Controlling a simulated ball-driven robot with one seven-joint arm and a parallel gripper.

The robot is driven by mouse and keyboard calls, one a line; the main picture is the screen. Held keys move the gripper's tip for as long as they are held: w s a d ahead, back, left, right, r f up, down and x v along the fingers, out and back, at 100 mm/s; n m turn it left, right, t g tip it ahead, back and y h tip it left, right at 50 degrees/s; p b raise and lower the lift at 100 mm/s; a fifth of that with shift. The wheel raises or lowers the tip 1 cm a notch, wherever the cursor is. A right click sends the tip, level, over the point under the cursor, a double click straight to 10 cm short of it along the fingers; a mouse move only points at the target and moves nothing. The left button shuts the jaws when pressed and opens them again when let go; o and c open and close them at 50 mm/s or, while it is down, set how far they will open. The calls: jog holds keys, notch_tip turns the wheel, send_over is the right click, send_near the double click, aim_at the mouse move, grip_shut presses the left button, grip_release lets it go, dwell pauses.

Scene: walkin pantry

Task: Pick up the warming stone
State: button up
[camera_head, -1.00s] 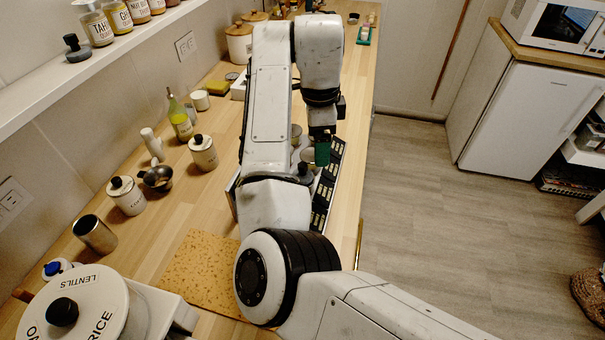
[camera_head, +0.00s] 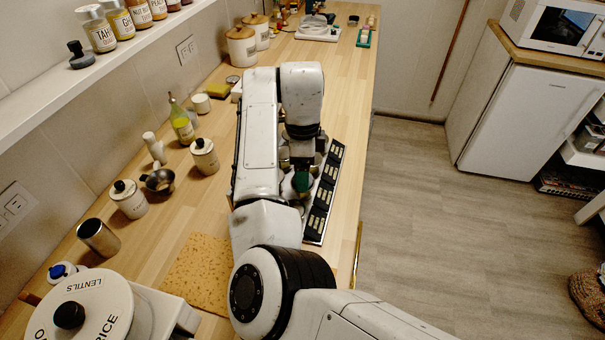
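I cannot pick out the warming stone with certainty; my arm hides part of the counter around the gripper. My gripper (camera_head: 300,172) points down low over the wooden counter, just left of a long black panel row (camera_head: 322,195) with pale markings. The finger gap is too small and covered to read.
Left of my arm stand a lidded jar (camera_head: 204,156), an oil bottle (camera_head: 181,122), a small metal pan (camera_head: 159,181) and a metal cup (camera_head: 97,236). A cork mat (camera_head: 200,272) lies in front. The far counter has a white scale-like device (camera_head: 318,30).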

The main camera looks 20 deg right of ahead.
jog(key=shift+f, duration=0.95)
jog(key=c, duration=1.3)
jog(key=shift+r, duration=0.15)
